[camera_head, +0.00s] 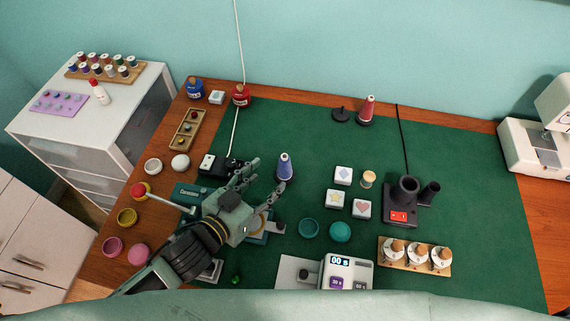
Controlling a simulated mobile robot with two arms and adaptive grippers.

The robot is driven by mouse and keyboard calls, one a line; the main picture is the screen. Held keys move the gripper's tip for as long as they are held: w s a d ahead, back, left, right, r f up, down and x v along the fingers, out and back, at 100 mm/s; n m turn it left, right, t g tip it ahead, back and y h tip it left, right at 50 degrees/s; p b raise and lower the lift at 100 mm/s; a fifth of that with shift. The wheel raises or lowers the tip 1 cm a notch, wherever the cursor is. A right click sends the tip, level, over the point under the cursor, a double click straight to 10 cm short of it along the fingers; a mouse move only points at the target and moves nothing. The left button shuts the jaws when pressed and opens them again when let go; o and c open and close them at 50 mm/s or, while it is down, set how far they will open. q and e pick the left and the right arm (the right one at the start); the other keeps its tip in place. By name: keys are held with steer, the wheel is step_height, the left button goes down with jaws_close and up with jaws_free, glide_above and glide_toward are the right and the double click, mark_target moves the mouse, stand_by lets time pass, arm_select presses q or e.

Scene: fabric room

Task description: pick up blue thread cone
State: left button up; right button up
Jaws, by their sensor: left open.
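The blue thread cone (285,167) stands upright on the green mat (300,130), left of the middle of the table. My left gripper (266,177) comes in from the lower left and is open, with its fingers spread towards the cone. One finger reaches to the left of the cone and the other ends just below its base. I cannot tell whether either finger touches it. Nothing shows between the fingers. My right gripper is not in view.
A red thread cone (366,110) stands at the back. White picture blocks (342,175), a black device with a red switch (402,212) and a timer (347,272) stand to the right. A black box (214,165) is left of my fingers. The mat behind the blue cone is clear.

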mark_target(282, 167)
arm_select(q)
steer(key=shift+w+d+f, duration=0.15)
steer(key=shift+w+d, duration=0.15)
steer(key=shift+w, duration=0.15)
steer(key=p+x, duration=0.1)
steer(key=x, duration=0.5)
steer(key=shift+w+d+f, duration=0.2)
steer(key=shift+w+f, duration=0.05)
steer(key=shift+s, duration=0.1)
jaws_close()
steer(key=shift+r, duration=0.1)
